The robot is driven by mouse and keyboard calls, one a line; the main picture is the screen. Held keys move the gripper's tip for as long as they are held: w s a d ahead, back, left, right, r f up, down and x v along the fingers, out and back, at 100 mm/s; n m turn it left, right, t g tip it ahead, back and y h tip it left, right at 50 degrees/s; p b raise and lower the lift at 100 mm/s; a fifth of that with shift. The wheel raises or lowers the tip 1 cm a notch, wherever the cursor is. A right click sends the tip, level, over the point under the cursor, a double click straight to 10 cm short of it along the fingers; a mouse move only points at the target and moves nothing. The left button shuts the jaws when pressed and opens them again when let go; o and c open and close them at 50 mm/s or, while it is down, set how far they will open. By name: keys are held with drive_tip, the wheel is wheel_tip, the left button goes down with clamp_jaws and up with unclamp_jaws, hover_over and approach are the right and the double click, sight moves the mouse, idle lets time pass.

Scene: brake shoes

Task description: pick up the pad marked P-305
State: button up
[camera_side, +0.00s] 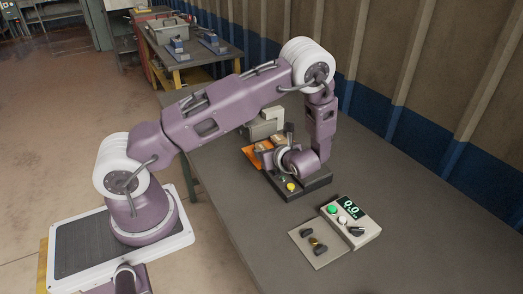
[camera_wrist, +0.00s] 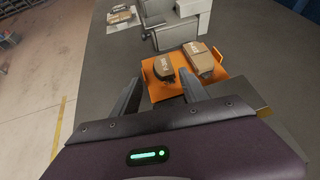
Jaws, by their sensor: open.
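An orange tray (camera_wrist: 222,69) lies ahead of my gripper in the wrist view and holds two brown pads with dark edges. The left pad (camera_wrist: 162,69) and the right pad (camera_wrist: 198,60) have pale printed markings, too small to read, so I cannot tell which is P-305. My gripper (camera_wrist: 161,82) is open, its fingers apart, with the left pad beyond and roughly between them. Nothing is held. In the side view the orange tray (camera_side: 250,155) is partly hidden behind my wrist.
A grey machine (camera_wrist: 172,36) stands behind the tray. Another marked pad (camera_wrist: 120,14) lies on a pale sheet farther back. In the side view, a control box (camera_side: 352,221) reading 0.0 and a plate with small parts (camera_side: 318,247) sit nearer on the grey table.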

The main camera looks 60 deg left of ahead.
sight(262, 149)
drive_tip(key=shift+m, duration=0.4)
drive_tip(key=x, duration=0.8)
drive_tip(key=shift+w+d+f, duration=0.1)
drive_tip(key=shift+w+f, duration=0.1)
drive_tip(key=shift+f, duration=0.1)
clamp_jaws()
